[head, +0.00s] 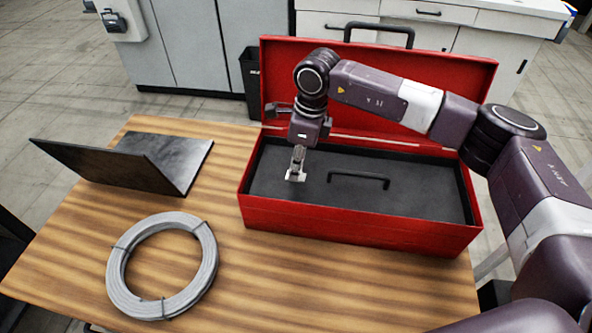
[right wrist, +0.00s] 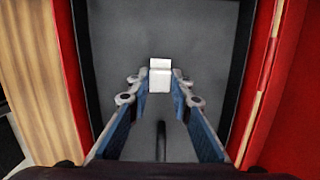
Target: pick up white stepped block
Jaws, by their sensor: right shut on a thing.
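The white stepped block (head: 296,176) is small and pale, over the left part of the open red toolbox (head: 350,228). It also shows in the right wrist view (right wrist: 160,75), between the blue-padded fingertips. My right gripper (head: 297,168) points down into the toolbox and is shut on the block. Its fingers (right wrist: 160,92) hide part of the block's sides. I cannot tell whether the block touches the dark tray surface below it. My left gripper is not in view.
The toolbox tray (head: 420,195) has a black handle (head: 358,180) right of the gripper. The raised red lid (head: 440,80) stands behind. A dark angled plate (head: 110,165) and a grey cable coil (head: 120,285) lie on the wooden table (head: 330,290), whose front is clear.

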